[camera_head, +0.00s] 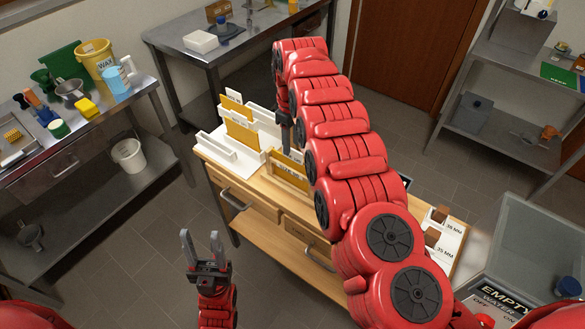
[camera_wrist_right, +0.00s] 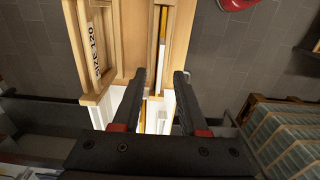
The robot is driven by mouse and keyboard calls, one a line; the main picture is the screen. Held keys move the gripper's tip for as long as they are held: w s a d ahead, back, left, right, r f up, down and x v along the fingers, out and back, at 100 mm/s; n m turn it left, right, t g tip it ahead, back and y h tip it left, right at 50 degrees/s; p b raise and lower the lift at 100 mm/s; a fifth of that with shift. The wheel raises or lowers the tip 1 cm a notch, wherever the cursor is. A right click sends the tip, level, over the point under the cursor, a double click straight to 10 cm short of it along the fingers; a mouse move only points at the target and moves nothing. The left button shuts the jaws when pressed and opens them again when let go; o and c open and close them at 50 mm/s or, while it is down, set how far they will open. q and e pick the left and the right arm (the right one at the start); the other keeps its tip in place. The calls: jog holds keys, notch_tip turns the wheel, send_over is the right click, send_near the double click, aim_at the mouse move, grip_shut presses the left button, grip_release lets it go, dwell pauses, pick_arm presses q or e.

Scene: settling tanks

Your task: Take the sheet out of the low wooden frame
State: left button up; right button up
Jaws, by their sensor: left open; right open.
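A low wooden frame (camera_head: 290,172) with dark lettering stands on the wooden table, partly hidden by my right arm. In the right wrist view, two wooden rails (camera_wrist_right: 176,40) have thin yellow and white edges of a sheet (camera_wrist_right: 163,25) between them. I cannot tell how many sheets are there. My right gripper (camera_wrist_right: 160,82) is open, its fingers either side of a line with this slot, with nothing visibly gripped. In the head view, it points down (camera_head: 285,140) beside the frame. My left gripper (camera_head: 203,240) is open and empty, in front of the table, over the floor.
A white rack (camera_head: 226,150) with upright yellow and white pieces stands left of the frame. A wooden piece marked SIZE 120 (camera_wrist_right: 97,45) lies beside the slot. Brown blocks (camera_head: 432,236) sit at the table's right. A grey tank (camera_head: 530,240) stands further right. Floor is clear around my left gripper.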

aim_at(292, 149)
jog(key=shift+d+f+p, duration=0.1)
jog(key=shift+f+p, duration=0.3)
jog(key=shift+f, duration=1.35)
grip_shut()
